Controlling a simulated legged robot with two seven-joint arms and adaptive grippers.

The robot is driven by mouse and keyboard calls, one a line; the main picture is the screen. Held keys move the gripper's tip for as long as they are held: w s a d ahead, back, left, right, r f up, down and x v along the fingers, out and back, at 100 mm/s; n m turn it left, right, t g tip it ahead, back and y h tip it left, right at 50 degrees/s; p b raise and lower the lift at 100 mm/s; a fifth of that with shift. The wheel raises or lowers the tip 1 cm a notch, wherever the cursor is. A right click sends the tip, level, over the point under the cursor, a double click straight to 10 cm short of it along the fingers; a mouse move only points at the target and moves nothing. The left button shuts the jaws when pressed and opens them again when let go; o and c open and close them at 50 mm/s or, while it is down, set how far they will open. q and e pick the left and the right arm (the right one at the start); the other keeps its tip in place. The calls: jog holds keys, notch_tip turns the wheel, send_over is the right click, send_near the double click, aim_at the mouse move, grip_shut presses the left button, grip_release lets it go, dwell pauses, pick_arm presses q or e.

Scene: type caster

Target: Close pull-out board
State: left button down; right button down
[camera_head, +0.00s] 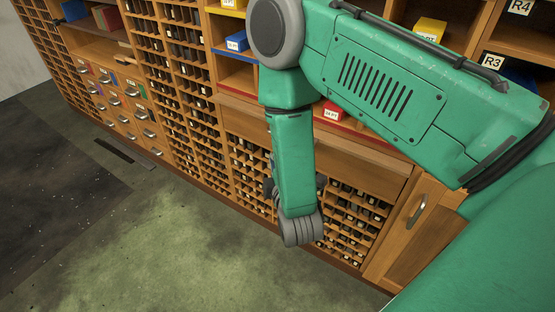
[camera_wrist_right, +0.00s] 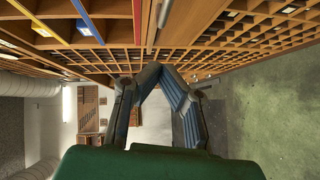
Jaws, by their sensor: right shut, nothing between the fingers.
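A plain wooden board (camera_head: 372,168) runs across the cabinet below the red-edged shelf, above the small slots. It looks like the pull-out board; its middle is hidden behind my green right arm, and I cannot tell how far it stands out. My right gripper (camera_wrist_right: 156,73) shows in the right wrist view with its dark fingers shut and empty, pointing at the slotted cabinet. In the head view it is mostly hidden behind the forearm, in front of the cabinet below the board. I cannot tell whether it touches anything. My left gripper is in neither view.
Slot racks (camera_head: 350,215) fill the cabinet below the board. A cupboard door (camera_head: 420,235) with a metal handle stands at the right, and labelled drawers (camera_head: 120,108) at the left. Coloured bins, one yellow (camera_head: 429,31), sit above. The green-grey floor (camera_head: 190,240) in front is clear.

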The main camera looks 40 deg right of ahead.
jog(key=w+d+f+b, duration=0.1)
jog(key=w+d, duration=0.5)
jog(key=w, duration=0.1)
jog(key=shift+w+f, duration=0.3)
jog(key=shift+f, duration=0.1)
jog(key=d, duration=0.1)
jog(key=w+d, duration=0.1)
jog(key=d, duration=0.2)
jog(key=shift+w+r, duration=0.15)
jog(key=shift+w, duration=0.2)
